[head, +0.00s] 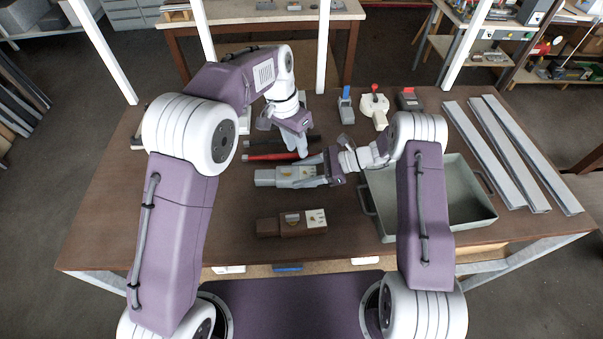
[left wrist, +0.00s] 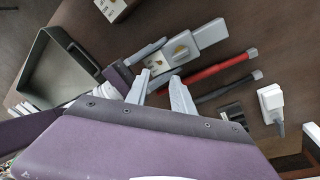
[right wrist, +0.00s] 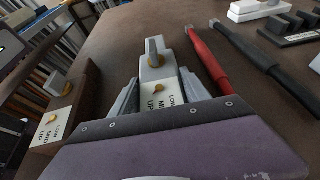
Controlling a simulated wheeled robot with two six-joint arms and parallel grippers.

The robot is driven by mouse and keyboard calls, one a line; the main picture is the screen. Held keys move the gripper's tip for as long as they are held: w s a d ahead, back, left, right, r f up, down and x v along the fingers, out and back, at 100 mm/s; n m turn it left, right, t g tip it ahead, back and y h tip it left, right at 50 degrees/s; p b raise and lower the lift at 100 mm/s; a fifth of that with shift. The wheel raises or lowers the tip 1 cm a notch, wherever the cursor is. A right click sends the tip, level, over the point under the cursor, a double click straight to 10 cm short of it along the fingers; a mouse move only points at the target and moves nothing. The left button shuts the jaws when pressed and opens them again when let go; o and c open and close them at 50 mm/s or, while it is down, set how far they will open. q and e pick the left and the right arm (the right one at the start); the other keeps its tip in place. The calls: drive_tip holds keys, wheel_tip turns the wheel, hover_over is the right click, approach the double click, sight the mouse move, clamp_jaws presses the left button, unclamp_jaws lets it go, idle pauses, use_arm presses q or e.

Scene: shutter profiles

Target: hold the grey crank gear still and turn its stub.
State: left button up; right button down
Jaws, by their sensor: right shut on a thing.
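The grey crank gear (head: 265,177) lies on the brown table, with a white label plate and a brass pointer on top. Its grey stub (right wrist: 153,50) stands up on a brass disc in the right wrist view. My right gripper (head: 322,170) is shut on the gear's body, one finger on each side, with the stub beyond the fingers. My left gripper (head: 298,147) is above and behind the gear, pointing down. Its fingers are apart and empty in the left wrist view (left wrist: 161,76). The gear (left wrist: 209,33) is beyond them there, apart from them.
A red-gripped crank (head: 263,157) and a black one (left wrist: 232,87) lie just behind the gear. A brown gear (head: 270,227) lies in front. A grey-green tray (head: 470,190) is at the right, partly behind my right arm. Long profiles (head: 510,150) lie further right.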

sight(288, 167)
use_arm(q)
drive_tip(key=a+m, duration=0.1)
drive_tip(key=m, duration=0.2)
drive_tip(key=a+m+h, duration=0.1)
drive_tip(key=m, duration=0.2)
drive_tip(key=a+m, duration=0.1)
drive_tip(key=m, duration=0.2)
drive_tip(key=shift+w+f, duration=0.15)
drive_tip(key=shift+f, duration=0.1)
drive_tip(key=shift+a+f+x, duration=0.1)
drive_tip(key=shift+a+x, duration=0.2)
drive_tip(key=shift+x, duration=1)
drive_tip(key=shift+a+f+x, duration=0.1)
drive_tip(key=shift+a+x, duration=0.2)
drive_tip(key=shift+x, duration=1)
drive_tip(key=shift+a+f+x, duration=0.1)
drive_tip(key=shift+a+x, duration=0.2)
drive_tip(key=shift+x, duration=1)
clamp_jaws()
